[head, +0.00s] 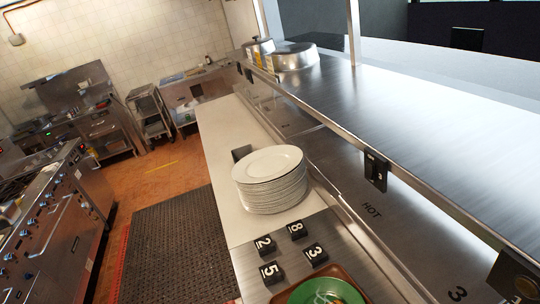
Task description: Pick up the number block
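Several small black number blocks with white digits sit on the steel counter at the bottom centre. They are the 2 block (264,244), the 8 block (297,230), the 5 block (271,272) and the 3 block (315,254). They stand apart in a loose cluster, just in front of a stack of white plates. Which one the task means cannot be told. My gripper is not in view.
White plates (270,178) are stacked behind the blocks. A brown tray (345,272) with a green plate (326,292) lies at the bottom edge. A steel shelf (420,120) overhangs the right side. A floor mat (178,250) and stove (55,240) are left.

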